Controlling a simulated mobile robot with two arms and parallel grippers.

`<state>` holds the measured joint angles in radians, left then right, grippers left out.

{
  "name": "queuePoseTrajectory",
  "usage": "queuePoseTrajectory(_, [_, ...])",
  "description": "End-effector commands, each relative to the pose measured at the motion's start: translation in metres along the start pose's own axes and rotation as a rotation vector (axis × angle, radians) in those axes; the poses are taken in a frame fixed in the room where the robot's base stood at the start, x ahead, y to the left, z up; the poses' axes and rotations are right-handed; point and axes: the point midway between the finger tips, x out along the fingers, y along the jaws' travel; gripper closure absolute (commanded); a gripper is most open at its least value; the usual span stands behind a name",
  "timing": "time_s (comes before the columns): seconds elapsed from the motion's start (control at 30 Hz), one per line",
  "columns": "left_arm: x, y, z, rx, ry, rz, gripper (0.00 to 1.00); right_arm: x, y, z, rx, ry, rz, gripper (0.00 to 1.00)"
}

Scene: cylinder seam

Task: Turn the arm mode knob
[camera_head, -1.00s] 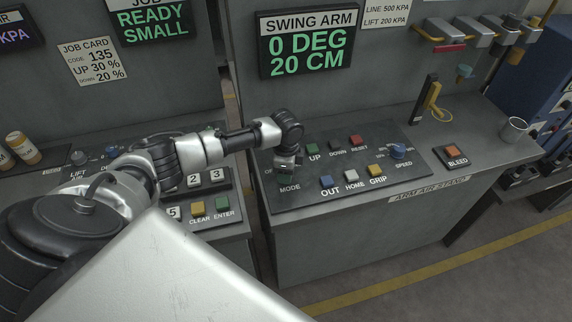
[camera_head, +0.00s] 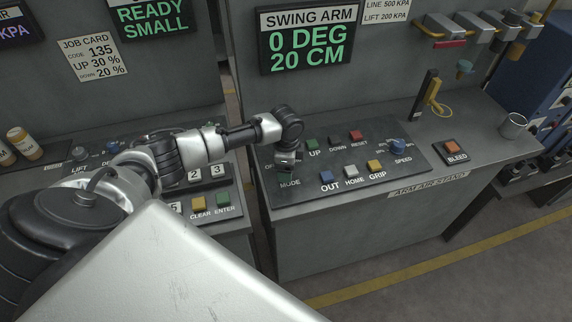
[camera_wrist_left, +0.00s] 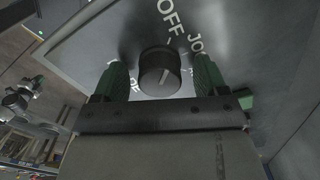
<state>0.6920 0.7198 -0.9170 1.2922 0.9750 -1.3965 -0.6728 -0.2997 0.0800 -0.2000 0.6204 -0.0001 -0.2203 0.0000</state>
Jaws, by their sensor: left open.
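My left gripper (camera_wrist_left: 162,76) is open, with one green finger on each side of the knob and a visible gap to each. In the head view my left gripper (camera_head: 287,161) hangs over the panel just above the MODE label and hides the knob there. My right gripper is not in view.
The panel (camera_head: 410,172) also carries a green UP button (camera_head: 312,144), a blue OUT button (camera_head: 326,177), a yellow GRIP button (camera_head: 375,165) and a blue SPEED knob (camera_head: 398,145). The display (camera_head: 307,45) reads 0 DEG, 20 CM. A keypad (camera_head: 207,182) lies to the left.

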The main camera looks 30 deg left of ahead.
Motion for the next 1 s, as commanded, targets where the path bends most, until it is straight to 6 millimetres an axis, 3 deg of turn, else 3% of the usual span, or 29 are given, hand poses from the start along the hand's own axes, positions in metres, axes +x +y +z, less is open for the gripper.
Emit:
queuePoseTrajectory(0.27, [-0.018, -0.001, -0.001, 0.002, 0.002, -0.003, 0.27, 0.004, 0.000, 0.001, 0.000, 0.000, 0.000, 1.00])
queuePoseTrajectory(0.7, [-0.097, -0.001, 0.000, 0.000, 0.002, -0.002, 0.27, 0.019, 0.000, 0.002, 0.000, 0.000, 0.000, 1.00])
queuePoseTrajectory(1.0, [-0.108, 0.000, 0.000, -0.001, -0.001, 0.000, 0.27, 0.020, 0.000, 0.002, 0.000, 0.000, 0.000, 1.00])
